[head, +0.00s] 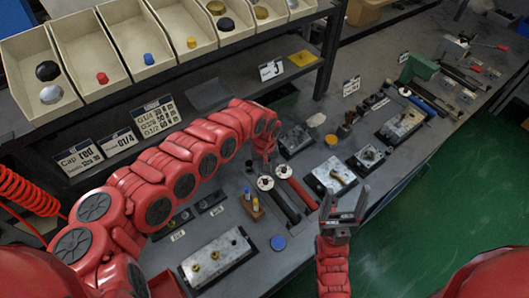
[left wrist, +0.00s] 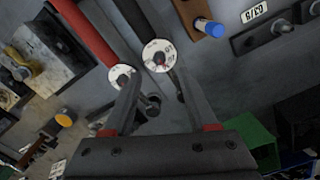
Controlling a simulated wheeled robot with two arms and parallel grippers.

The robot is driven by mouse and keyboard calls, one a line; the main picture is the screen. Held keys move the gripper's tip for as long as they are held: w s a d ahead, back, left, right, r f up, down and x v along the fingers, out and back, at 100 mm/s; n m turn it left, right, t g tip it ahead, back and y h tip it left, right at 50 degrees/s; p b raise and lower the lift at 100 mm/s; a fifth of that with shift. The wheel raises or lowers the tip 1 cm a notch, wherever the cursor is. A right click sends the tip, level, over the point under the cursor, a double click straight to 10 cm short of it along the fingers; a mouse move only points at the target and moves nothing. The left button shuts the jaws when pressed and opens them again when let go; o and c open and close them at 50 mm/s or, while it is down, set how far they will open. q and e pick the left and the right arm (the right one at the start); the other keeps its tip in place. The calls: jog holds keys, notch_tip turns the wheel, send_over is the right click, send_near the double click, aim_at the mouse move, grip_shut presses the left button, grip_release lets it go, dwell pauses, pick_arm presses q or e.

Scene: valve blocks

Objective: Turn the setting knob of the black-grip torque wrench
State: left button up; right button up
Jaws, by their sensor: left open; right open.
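The black-grip torque wrench (head: 280,203) lies on the bench, its white setting knob (head: 265,183) at the far end of the grip. In the left wrist view its black grip (left wrist: 140,18) runs up from the white knob dial (left wrist: 159,55), which has marks around its edge. A red-grip wrench (head: 299,188) lies beside it with its own white knob (head: 283,171). My left gripper (head: 267,163) points down by the two knobs. Its open fingers (left wrist: 156,80) are on either side of the black-grip knob; contact cannot be told. My right gripper (head: 345,206) is open and empty, right of the wrenches.
A wooden block with small bits (head: 252,205) stands close left of the black-grip wrench. Another valve block (head: 331,175) is right of the wrenches. Bins (head: 130,45) stand on the shelf behind.

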pick_arm(q)
notch_tip(320, 180, up, 11)
jog(key=p, duration=0.3)
jog(key=shift+f, duration=0.15)
dwell(0.4)
